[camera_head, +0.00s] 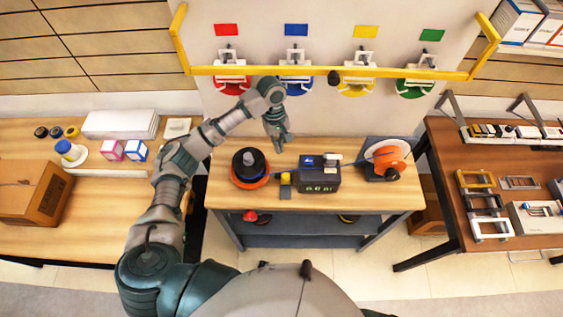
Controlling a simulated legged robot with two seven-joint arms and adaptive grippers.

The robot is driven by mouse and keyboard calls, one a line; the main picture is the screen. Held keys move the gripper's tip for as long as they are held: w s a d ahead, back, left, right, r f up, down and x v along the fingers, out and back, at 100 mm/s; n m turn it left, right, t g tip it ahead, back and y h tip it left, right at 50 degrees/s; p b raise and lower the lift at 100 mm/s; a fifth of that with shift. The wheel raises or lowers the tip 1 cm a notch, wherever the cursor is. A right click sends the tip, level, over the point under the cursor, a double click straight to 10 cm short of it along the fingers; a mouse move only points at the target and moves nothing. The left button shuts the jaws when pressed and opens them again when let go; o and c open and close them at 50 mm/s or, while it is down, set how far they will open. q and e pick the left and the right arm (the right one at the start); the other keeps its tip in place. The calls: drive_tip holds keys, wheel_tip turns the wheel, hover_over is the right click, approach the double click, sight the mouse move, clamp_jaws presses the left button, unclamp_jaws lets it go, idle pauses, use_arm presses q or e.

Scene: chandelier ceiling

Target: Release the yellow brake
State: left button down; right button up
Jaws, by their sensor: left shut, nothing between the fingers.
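The yellow brake (356,90) is the yellow round unit on the white panel, below a yellow label (365,31). A metal bracket (360,60) sits above its disc. A long yellow bar (265,71) crosses in front of it, with a black knob (334,77) on the bar just left of it. My left gripper (280,146) is shut and empty. It points down in front of the panel, below the blue unit, left of the yellow brake and apart from it. My right gripper is not in view.
Red (233,86), blue (296,86) and green (413,88) units share the panel. The middle workbench (225,195) holds a black and orange round device (250,168), a dark box with a display (319,175) and an orange reel (388,160). Side tables stand left and right.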

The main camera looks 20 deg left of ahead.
use_arm(q)
hover_over(281, 166)
drive_tip(key=s+d, duration=0.1)
drive_tip(key=s, duration=0.2)
drive_tip(key=x, duration=0.3)
drive_tip(key=w+a+x, duration=0.1)
drive_tip(key=x, duration=0.5)
drive_tip(key=shift+w+a+f, duration=0.15)
drive_tip(key=shift+w+f, duration=0.1)
drive_tip(key=shift+f, duration=0.3)
